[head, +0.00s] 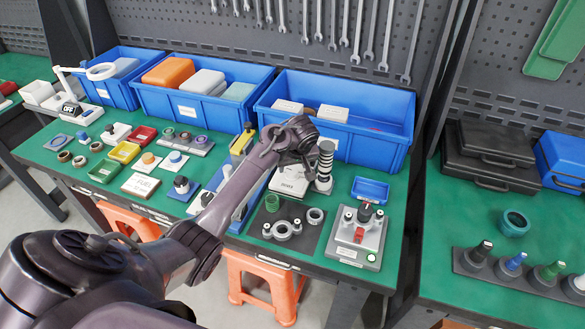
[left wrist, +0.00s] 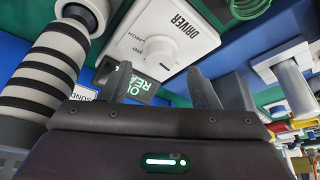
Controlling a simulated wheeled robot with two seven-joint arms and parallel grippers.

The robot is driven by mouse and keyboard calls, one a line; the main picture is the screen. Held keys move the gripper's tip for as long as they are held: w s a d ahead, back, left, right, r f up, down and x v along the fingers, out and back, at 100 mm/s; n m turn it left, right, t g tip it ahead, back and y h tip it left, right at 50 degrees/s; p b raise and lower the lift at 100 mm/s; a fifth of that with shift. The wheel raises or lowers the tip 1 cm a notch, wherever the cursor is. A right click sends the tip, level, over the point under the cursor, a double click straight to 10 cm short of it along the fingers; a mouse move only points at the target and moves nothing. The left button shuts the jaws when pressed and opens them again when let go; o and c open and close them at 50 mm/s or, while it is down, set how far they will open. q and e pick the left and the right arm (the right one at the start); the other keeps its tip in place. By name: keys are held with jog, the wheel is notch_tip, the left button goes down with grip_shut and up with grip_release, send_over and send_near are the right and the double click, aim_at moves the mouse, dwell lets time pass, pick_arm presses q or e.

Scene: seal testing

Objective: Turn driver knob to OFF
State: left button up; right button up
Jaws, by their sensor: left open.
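The white driver box (head: 288,186) sits on the green bench, partly hidden under my left arm. In the left wrist view its white face (left wrist: 172,38) carries the label DRIVER, with small markings around a pale round knob (left wrist: 155,58). Which way the knob points I cannot tell. My left gripper (head: 306,152) is above and behind the box, beside the black-and-white striped column. In the left wrist view its two dark fingers (left wrist: 158,85) stand apart with nothing held between them. The knob appears beyond the fingers, apparently not touched. My right gripper is not in view.
The striped column (head: 325,165) stands close on the right of the gripper, and is near in the left wrist view (left wrist: 45,75). Blue bins (head: 345,128) line the back. A grey fixture (head: 352,248) and a small blue tray (head: 370,190) lie to the right.

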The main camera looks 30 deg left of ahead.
aim_at(292, 171)
pick_arm(q)
jog(key=shift+x, duration=1.55)
jog(key=c, duration=1)
jog(key=shift+o, duration=0.2)
jog(key=shift+r+m+p, duration=0.15)
jog(key=shift+m+p, duration=0.65)
jog(key=shift+p, duration=0.1)
jog(key=shift+a+m+t+h+p, duration=0.1)
jog(key=shift+m+t+h+p, duration=0.45)
jog(key=shift+m+p, duration=0.6)
jog(key=shift+s+m+h+p, duration=0.1)
jog(key=shift+m+h+p, duration=0.25)
jog(key=shift+m+p, duration=0.55)
jog(key=shift+m+t+h+p, duration=0.25)
jog(key=shift+m+h+p, duration=0.15)
jog(key=shift+m, duration=0.65)
jog(key=shift+f, duration=0.2)
